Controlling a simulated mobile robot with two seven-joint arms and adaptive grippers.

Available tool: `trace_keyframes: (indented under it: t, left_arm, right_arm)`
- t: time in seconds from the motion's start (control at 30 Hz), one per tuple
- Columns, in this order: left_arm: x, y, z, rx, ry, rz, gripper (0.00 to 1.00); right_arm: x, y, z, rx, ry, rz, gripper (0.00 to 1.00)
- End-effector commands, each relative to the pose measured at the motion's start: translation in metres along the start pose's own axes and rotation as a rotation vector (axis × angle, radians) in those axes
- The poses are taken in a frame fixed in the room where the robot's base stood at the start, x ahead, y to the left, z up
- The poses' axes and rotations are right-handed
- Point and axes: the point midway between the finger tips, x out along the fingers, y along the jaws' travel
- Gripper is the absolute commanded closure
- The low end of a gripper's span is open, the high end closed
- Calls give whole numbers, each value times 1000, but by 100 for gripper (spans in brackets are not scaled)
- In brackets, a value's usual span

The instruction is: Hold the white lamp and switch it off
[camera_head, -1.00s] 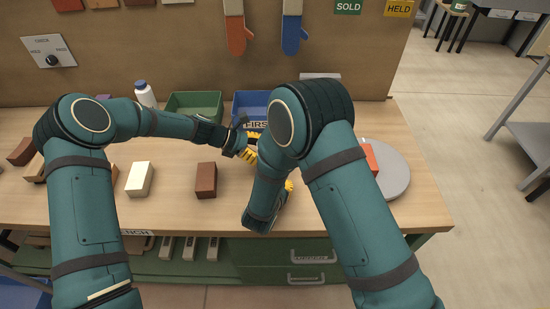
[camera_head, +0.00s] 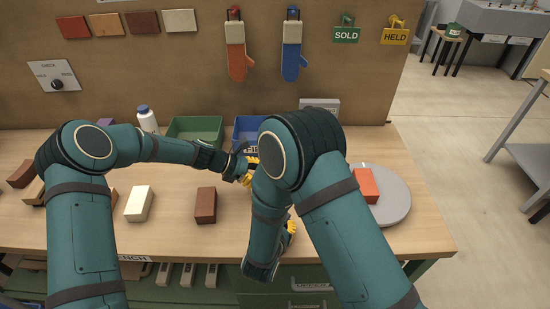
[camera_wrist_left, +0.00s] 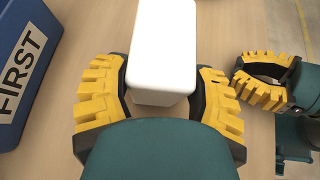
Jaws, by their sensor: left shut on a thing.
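The white lamp (camera_wrist_left: 162,50) is a bright white, rounded box in the left wrist view. My left gripper (camera_wrist_left: 163,88) is shut on it, with one yellow ridged finger on each side. In the head view my left gripper (camera_head: 248,172) is over the middle of the bench, and my right arm hides the lamp. My right gripper (camera_head: 290,228) is partly hidden by its own arm, nearer the bench's front edge. In the left wrist view my right gripper (camera_wrist_left: 250,68) is right of the lamp and apart from it, its fingertips close together; its opening is unclear.
A blue bin (camera_head: 244,128) marked FIRST and a green bin (camera_head: 196,126) stand at the back. A brown brick (camera_head: 206,205) and a cream brick (camera_head: 139,204) lie left. An orange brick (camera_head: 367,186) lies on a grey disc (camera_head: 398,198) at right. A white bottle (camera_head: 148,121) stands behind.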

Motion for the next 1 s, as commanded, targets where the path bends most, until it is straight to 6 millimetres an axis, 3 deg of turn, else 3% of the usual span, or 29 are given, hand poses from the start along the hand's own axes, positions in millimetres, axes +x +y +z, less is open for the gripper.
trace_keyframes:
  t: [0.27, 0.3, 0.37, 0.4, 0.73, 1.0]
  left_arm:
    - [0, 0, 0, -1, 0, 0, 67]
    - [0, 0, 0, -1, 0, 0, 25]
    - [0, 0, 0, -1, 0, 0, 4]
    - [0, 0, 0, -1, 0, 0, 0]
    - [-6, 0, 0, 0, 1, 1, 0]
    - [-54, 1, -1, 0, 3, 4, 0]
  right_arm:
    - [0, 0, 0, 0, 0, 0, 100]
    - [0, 0, 0, 0, 0, 0, 100]
    - [0, 0, 0, 0, 0, 0, 100]
    - [0, 0, 0, 0, 0, 0, 100]
    - [0, 0, 0, 0, 0, 0, 100]
    - [0, 0, 0, 0, 0, 0, 100]
